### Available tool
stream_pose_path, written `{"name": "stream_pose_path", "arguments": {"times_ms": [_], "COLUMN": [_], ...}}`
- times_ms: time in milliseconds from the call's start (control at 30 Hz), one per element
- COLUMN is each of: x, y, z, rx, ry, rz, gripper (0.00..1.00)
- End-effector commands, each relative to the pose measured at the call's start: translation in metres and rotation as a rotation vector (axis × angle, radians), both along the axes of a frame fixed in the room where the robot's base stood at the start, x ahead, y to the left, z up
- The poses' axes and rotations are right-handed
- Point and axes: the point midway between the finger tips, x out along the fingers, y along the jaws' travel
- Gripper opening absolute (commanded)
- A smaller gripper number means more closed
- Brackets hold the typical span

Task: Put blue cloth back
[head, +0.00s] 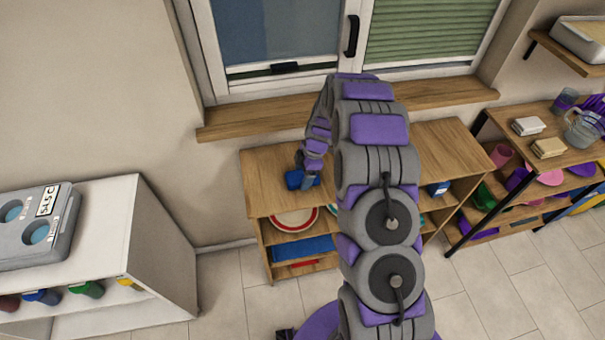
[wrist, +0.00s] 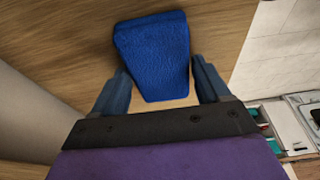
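The blue cloth (wrist: 155,55) lies on the wooden top of the low cabinet (head: 265,170). In the head view the cloth (head: 294,179) is at the left part of that top, partly hidden by the end of my arm. My gripper (wrist: 162,82) is open in the wrist view, with one finger on each side of the cloth's near end. The fingers look apart from the cloth, with small gaps on both sides. In the head view the fingers are too small to make out.
Plates (head: 294,219) and a blue item (head: 303,248) sit on the cabinet's shelves. A window sill (head: 250,119) runs behind it. A white unit (head: 150,235) stands at left, a loaded shelf rack (head: 530,165) at right. My arm hides the middle of the cabinet.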

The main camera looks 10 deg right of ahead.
Motion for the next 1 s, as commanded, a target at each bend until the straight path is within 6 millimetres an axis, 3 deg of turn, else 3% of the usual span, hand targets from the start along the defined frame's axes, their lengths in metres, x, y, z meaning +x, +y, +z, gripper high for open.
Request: {"name": "stream_pose_path", "arguments": {"times_ms": [167, 533, 1000], "x": [0.0, 0.0, 0.0], "y": [-0.005, 0.001, -0.028], "z": [0.0, 0.009, 0.094], "rx": [0.005, -0.003, 0.004], "ry": [-0.001, -0.002, -0.001], "rz": [0.0, -0.001, -0.001], "gripper": [0.93, 0.93, 0.93]}}
